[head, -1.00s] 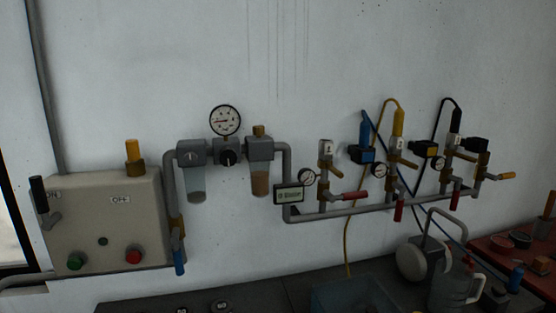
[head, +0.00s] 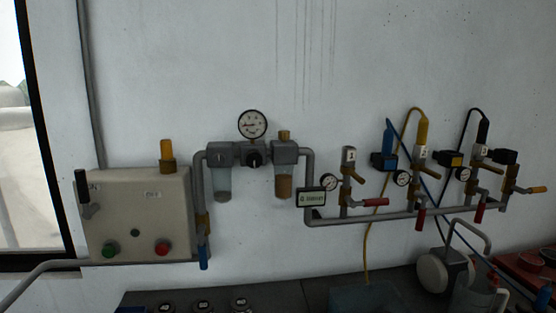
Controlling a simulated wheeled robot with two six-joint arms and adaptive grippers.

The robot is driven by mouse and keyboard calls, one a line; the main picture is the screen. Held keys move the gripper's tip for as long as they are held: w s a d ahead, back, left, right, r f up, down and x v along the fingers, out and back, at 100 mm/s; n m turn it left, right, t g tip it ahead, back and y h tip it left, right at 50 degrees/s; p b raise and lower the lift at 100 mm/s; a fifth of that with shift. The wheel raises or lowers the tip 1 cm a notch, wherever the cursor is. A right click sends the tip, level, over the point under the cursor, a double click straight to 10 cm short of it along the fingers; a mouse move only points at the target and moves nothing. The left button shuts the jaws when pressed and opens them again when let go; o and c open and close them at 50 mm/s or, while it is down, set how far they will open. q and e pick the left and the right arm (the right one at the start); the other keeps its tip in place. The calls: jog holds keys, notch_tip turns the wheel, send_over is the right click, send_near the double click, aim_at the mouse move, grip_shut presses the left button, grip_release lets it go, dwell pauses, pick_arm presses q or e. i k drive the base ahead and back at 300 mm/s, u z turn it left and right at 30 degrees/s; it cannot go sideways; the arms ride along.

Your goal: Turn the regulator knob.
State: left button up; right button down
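The regulator knob (head: 254,158) is a small black knob on the front of the grey regulator block in the middle of the head view. A round white gauge (head: 252,124) sits right above it. A filter bowl (head: 221,182) hangs to its left and a brownish bowl (head: 284,186) to its right. Neither of my grippers shows in the view, and nothing touches the knob.
A beige switch box (head: 140,215) with a lever and red and green buttons is at the left. A pipe manifold (head: 370,218) with several valves runs to the right. A dark bench (head: 310,292) lies below, with a grey machine (head: 445,272) at its right.

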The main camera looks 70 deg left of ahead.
aim_at(254, 159)
jog(key=i, duration=1.35)
jog(key=u, duration=1.75)
